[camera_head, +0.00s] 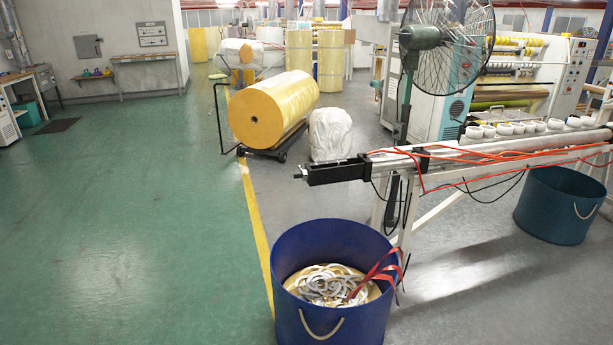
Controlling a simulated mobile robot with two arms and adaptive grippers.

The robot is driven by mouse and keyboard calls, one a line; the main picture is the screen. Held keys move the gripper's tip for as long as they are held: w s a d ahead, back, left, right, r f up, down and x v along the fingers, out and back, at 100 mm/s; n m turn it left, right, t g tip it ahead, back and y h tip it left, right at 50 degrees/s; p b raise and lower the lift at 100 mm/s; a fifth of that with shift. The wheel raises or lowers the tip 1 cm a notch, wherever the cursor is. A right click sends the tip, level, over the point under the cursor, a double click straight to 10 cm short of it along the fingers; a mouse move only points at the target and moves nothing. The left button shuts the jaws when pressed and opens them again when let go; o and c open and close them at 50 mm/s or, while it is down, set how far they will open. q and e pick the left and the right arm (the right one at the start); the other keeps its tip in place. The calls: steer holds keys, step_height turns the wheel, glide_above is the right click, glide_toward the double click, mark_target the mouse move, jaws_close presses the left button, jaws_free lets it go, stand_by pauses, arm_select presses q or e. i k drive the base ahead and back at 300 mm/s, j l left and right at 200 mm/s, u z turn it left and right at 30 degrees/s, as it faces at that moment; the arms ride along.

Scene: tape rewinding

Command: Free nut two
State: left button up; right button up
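I cannot make out a nut in the head view. A long pale rail (440,165) comes in from the right and ends in a black block (338,172) with a thin rod at its tip. Several white rings (505,129) sit in a row along the top of the rail. Any nut on the rail is too small to tell. Neither of my grippers shows in this view.
A blue bin (330,240) holding pale strips and a red ribbon stands below the black block. A teal bin (560,205) stands at right. Behind are a yellow roll (270,108) on a cart and a fan (447,40). The green floor (120,220) at left is clear.

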mark_target(304, 171)
steer(key=i+j+z, duration=0.4)
steer(key=i+j, duration=0.25)
steer(key=i+j+z, duration=0.2)
steer(key=i+j, duration=0.2)
steer(key=i+j+z, duration=0.2)
steer(key=j, duration=0.3)
steer(key=i+j+z, duration=0.2)
steer(key=i+j, duration=0.15)
steer(key=j, duration=0.15)
